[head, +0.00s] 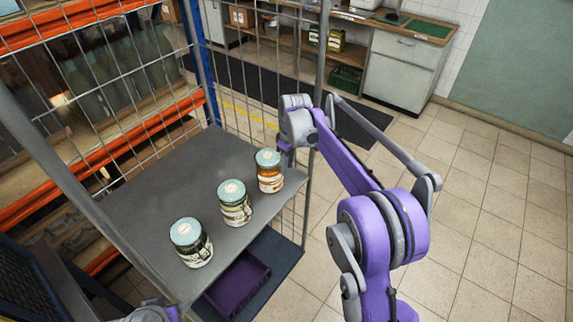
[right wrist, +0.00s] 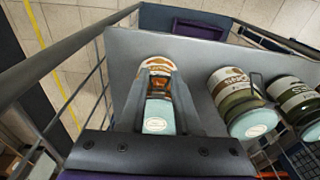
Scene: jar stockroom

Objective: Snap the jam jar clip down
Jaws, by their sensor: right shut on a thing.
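The jam jar with orange contents (head: 270,173) stands upright at the right end of the grey shelf's row, a pale green lid on top. My right gripper (head: 286,146) is beside its upper part, on the right. In the right wrist view, the fingers of my right gripper (right wrist: 159,68) lie over the jam jar, shut on it. The jar's lid (right wrist: 158,118) and orange-brown contents show between them. The clip is hidden by the fingers; I cannot tell its position or whether they hold it. My left gripper is not clearly in view.
Two more lidded jars, a middle one (head: 235,208) and a left one (head: 191,246), stand on the grey shelf (head: 150,205). Wire mesh and posts edge the shelf. A purple crate (head: 238,285) sits below. Tiled floor (head: 470,220) is clear at right.

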